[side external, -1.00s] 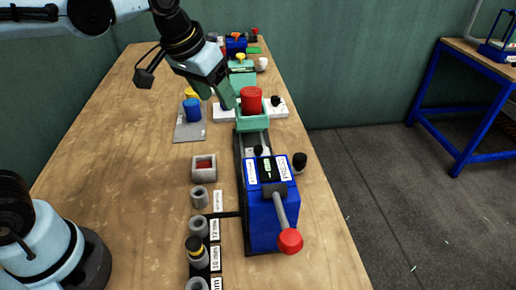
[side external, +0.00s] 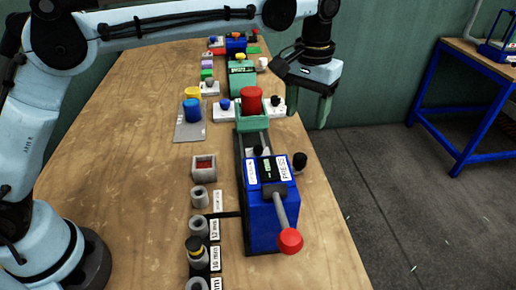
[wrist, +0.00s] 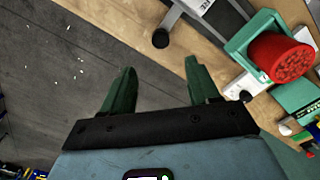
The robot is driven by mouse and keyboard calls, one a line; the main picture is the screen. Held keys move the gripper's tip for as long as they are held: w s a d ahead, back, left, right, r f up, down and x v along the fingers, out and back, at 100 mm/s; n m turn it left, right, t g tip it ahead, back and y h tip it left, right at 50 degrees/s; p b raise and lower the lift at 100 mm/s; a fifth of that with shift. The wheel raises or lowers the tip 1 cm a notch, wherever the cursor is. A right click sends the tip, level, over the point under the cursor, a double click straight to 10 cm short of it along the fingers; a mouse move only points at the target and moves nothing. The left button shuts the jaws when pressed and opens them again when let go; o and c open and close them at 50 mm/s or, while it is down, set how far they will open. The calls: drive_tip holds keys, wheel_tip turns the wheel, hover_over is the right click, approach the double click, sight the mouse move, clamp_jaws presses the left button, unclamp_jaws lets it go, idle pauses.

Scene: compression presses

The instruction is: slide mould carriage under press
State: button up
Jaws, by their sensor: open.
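The green mould carriage (side external: 252,122) sits on the dark rails (side external: 240,150) behind the blue press (side external: 272,215), with a red cylinder (side external: 252,98) standing in it. The press has a lever with a red ball knob (side external: 290,240) at the front. In the wrist view the carriage (wrist: 238,46) and red cylinder (wrist: 282,56) show at the upper right. My gripper (side external: 307,108) is open and empty, with green fingers pointing down. It is to the right of the carriage, apart from it, past the table's right edge. The wrist view shows the gripper's fingers (wrist: 158,85) spread over floor.
White blocks with a blue knob (side external: 225,105) and a black knob (side external: 276,101) flank the carriage. A black knob (side external: 299,161) sticks out right of the press. Grey cylinders (side external: 199,228) and a square mould (side external: 204,168) stand at left. Bare wood (side external: 120,180) lies farther left.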

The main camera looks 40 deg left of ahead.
sight(300, 157)
wheel_tip(300, 157, down, 12)
drive_tip(key=shift+r, duration=0.15)
idle(0.3)
drive_tip(key=shift+c, duration=0.3)
clamp_jaws()
